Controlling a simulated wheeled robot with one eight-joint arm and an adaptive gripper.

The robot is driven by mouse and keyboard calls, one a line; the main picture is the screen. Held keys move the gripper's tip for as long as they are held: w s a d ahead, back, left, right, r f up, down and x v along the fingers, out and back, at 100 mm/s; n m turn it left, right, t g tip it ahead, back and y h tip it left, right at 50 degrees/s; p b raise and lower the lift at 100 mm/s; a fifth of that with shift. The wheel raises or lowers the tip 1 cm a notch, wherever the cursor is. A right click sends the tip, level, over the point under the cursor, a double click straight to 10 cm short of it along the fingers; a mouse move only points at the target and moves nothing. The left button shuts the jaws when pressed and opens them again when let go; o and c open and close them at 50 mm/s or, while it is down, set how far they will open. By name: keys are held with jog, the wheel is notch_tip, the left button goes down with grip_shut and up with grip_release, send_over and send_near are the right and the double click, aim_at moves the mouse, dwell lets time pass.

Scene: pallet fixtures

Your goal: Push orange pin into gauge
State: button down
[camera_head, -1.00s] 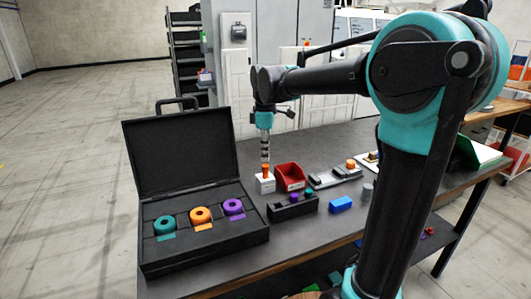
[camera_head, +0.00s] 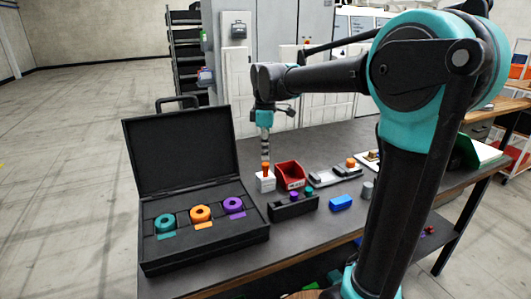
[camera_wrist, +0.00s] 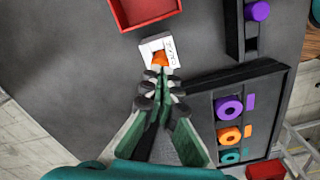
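The orange pin (camera_head: 265,167) stands upright in the top of the white gauge block (camera_head: 265,184) on the dark table. Its head sticks up above the block. My gripper (camera_head: 265,158) points down directly above the pin, its tips at or very near the pin's top; I cannot tell whether they touch. In the wrist view, my gripper's fingers (camera_wrist: 161,82) are together with nothing seen between them. The orange pin (camera_wrist: 160,59) shows just beyond the tips, partly hidden by them, and the white gauge (camera_wrist: 172,48) has dark markings on its top.
A red bin (camera_head: 291,175) stands close to the right of the gauge. A black holder (camera_head: 292,208) with a purple and a teal pin is in front. An open black case (camera_head: 205,245) with coloured rings lies left. A blue block (camera_head: 341,203) and grey cylinder stand right.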

aim_at(266, 164)
jog(key=shift+f, duration=0.4)
jog(key=shift+f, duration=0.35)
jog(key=shift+f, duration=0.25)
dwell(0.4)
jog(key=shift+r, duration=0.15)
notch_tip(266, 164, up, 8)
dwell(0.8)
